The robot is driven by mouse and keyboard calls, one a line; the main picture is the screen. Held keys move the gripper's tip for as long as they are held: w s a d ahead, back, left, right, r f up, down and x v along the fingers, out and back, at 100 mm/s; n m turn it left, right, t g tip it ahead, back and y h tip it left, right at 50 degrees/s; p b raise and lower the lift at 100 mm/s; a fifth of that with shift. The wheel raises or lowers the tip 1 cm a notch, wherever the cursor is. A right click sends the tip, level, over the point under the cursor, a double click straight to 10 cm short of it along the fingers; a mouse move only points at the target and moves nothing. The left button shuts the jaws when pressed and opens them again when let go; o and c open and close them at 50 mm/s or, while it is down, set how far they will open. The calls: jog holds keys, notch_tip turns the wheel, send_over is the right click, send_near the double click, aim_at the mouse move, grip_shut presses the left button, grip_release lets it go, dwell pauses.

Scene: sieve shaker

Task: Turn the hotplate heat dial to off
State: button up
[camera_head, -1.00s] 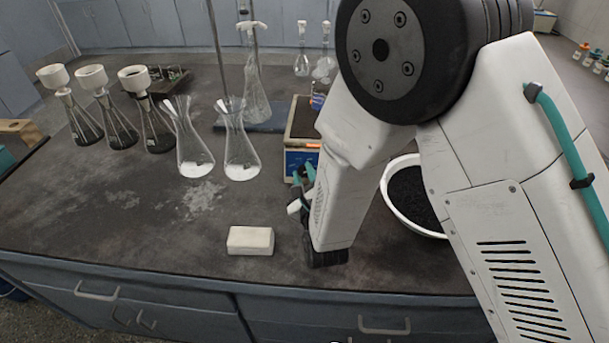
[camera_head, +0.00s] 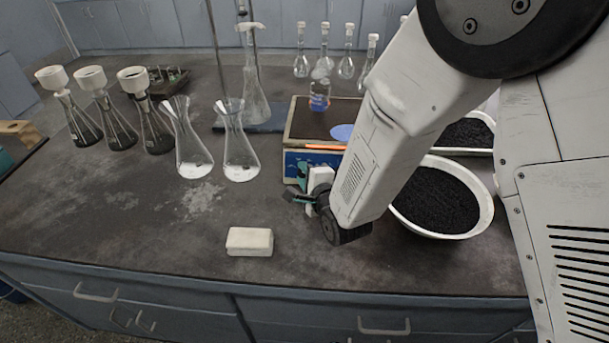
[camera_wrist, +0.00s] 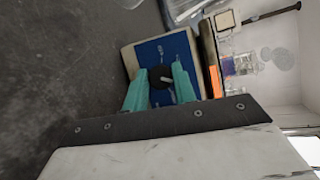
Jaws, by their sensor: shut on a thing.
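The hotplate (camera_head: 310,122) stands in the middle of the bench in the head view, with a dark top and a blue front panel. In the wrist view its blue panel (camera_wrist: 172,50) faces me, with the small black heat dial (camera_wrist: 161,77) low on it. My gripper (camera_wrist: 159,74) has its two teal fingers on either side of the dial, shut on it. In the head view my gripper (camera_head: 302,190) is at the lower front of the hotplate, and the dial is hidden there. A pale mark shows beside the dial; its setting cannot be read.
A beaker of blue liquid (camera_head: 319,95) stands on the hotplate. Two conical flasks (camera_head: 240,155) stand left of it. A white bowl of black grains (camera_head: 482,207) is right of my arm. A white block (camera_head: 249,241) lies in front; the bench around it is clear.

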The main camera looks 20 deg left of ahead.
jog(key=n+g, duration=0.1)
jog(key=n, duration=0.1)
jog(key=n+g+h, duration=0.1)
jog(key=n, duration=0.2)
jog(key=shift+r, duration=0.2)
jog(key=n+h, duration=0.1)
jog(key=n, duration=0.1)
jog(key=n+g+h, duration=0.1)
jog(key=n, duration=0.1)
jog(key=shift+a+r+h, duration=0.1)
jog(key=shift+a+h, duration=0.05)
jog(key=shift+h, duration=0.25)
jog(key=n+h, duration=0.2)
jog(key=n, duration=0.2)
jog(key=shift+a+h, duration=0.1)
jog(key=shift+h, duration=0.2)
jog(key=shift+a+r+n+h, duration=0.1)
jog(key=shift+n+h, duration=0.9)
jog(key=shift+n, duration=0.9)
jog(key=shift+w, duration=0.1)
jog(key=o, duration=1)
